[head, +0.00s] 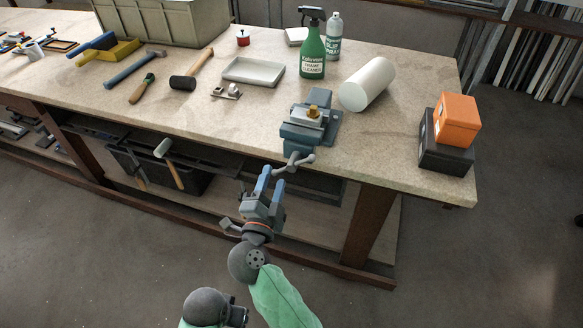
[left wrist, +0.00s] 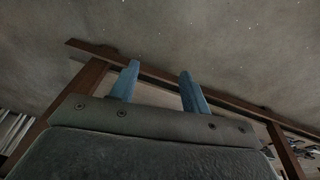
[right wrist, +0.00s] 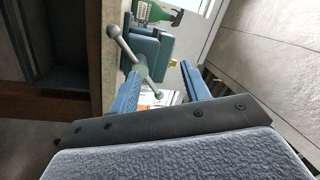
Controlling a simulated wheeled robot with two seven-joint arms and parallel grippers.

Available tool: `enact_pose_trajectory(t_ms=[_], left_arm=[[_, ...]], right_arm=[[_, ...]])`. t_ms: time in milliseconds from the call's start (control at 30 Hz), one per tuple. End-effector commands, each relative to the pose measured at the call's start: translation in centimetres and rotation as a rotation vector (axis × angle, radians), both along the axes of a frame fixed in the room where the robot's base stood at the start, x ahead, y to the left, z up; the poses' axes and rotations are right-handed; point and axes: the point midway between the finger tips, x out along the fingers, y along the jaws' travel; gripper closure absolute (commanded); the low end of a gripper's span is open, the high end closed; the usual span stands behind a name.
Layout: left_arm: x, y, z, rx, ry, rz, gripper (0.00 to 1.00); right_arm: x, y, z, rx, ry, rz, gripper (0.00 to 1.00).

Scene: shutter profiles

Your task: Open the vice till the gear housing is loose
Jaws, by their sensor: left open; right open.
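The blue-grey vice (head: 300,134) is fixed at the front edge of the workbench, with a bar handle (head: 293,163) on its front. A small brass gear housing (head: 313,113) sits at the top of the vice, between the jaws as far as I can see. My right gripper (head: 269,178) is open and empty, just in front of and below the handle. In the right wrist view the handle (right wrist: 130,51) shows slanting, its lower end between the fingers in the picture; contact cannot be told. My left gripper (left wrist: 158,72) is open and empty, facing the floor and bench frame.
On the workbench (head: 400,155), a white cylinder (head: 367,84), a green spray bottle (head: 312,45) and a grey tray (head: 253,72) stand behind the vice. Orange (head: 457,119) and black boxes (head: 446,153) stand at the right. A mallet (head: 168,160) hangs on the bench front.

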Motion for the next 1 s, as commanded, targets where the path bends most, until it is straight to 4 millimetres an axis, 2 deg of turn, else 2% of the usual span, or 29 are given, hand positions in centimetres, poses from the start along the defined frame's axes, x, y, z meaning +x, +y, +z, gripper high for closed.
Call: enact_pose_trajectory(t_ms=[167, 333, 800, 1000], left_arm=[[-0.8, 0.2, 1.2, 0.006, 0.033, -0.004, 0.53], [-0.9, 0.2, 1.0, 0.008, 0.042, -0.005, 0.53], [0.3, 0.0, -4.9, 0.017, 0.047, -0.005, 0.53], [0.4, 0.0, -6.1, 0.018, 0.047, -0.005, 0.53]], right_arm=[[-0.7, -1.7, -1.2, -0.011, 0.124, -0.090, 0.53], [-0.4, -2.2, -1.5, -0.018, 0.155, -0.108, 0.53], [5.4, -4.1, -1.5, -0.020, 0.153, -0.108, 0.53], [6.5, -4.4, -1.6, -0.019, 0.153, -0.107, 0.53]])
